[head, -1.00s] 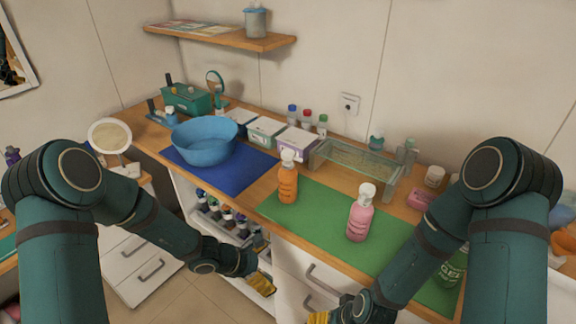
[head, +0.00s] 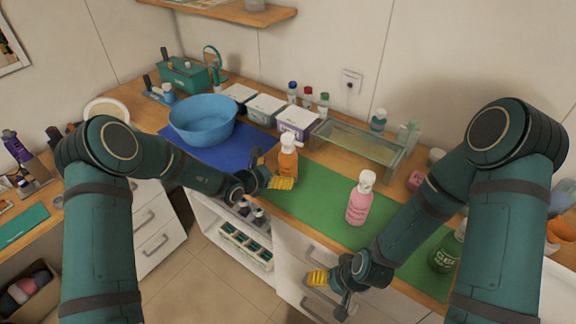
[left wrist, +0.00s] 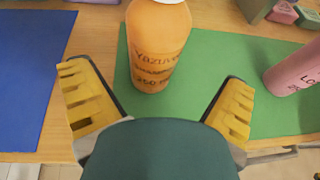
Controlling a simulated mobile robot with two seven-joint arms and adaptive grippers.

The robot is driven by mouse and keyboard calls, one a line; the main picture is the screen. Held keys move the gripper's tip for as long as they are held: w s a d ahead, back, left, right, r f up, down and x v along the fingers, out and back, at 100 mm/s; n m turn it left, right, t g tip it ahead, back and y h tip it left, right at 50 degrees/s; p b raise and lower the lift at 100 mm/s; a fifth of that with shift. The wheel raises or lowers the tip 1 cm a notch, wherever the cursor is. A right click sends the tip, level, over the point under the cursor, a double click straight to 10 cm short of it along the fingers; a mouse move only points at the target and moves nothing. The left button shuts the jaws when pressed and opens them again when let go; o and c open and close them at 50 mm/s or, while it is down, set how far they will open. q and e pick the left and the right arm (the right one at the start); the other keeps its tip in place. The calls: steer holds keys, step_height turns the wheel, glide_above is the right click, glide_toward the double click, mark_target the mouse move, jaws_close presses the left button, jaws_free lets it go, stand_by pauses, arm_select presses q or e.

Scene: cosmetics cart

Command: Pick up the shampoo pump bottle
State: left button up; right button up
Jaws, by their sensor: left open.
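An orange pump bottle (head: 287,165) with a white top stands upright at the left end of the green mat. It also shows close up in the left wrist view (left wrist: 155,50), its top cut off by the frame. My left gripper (head: 270,171) is open at the counter's front edge, just in front of this bottle. In the left wrist view its yellow-padded fingers (left wrist: 155,80) spread to either side, with the bottle ahead between them and apart from both. A pink bottle (head: 358,204) with a white top stands further right. My right gripper (head: 327,293) hangs in front of the drawers, empty and apparently open.
The green mat (head: 322,200) is bare between the two bottles. A blue bowl (head: 203,122) on a blue mat stands left. A glass-walled tray (head: 356,145) and lidded boxes stand behind. A green bottle (head: 446,252) is near my right arm.

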mark_target(288, 165)
arm_select(q)
steer(key=shift+w+a+x, duration=0.1)
steer(key=shift+w+x, duration=0.05)
steer(key=shift+x, duration=1.3)
steer(key=shift+w+a+x, duration=0.15)
steer(key=shift+x, duration=1.3)
steer(key=shift+r, duration=0.1)
steer(key=c, duration=1.4)
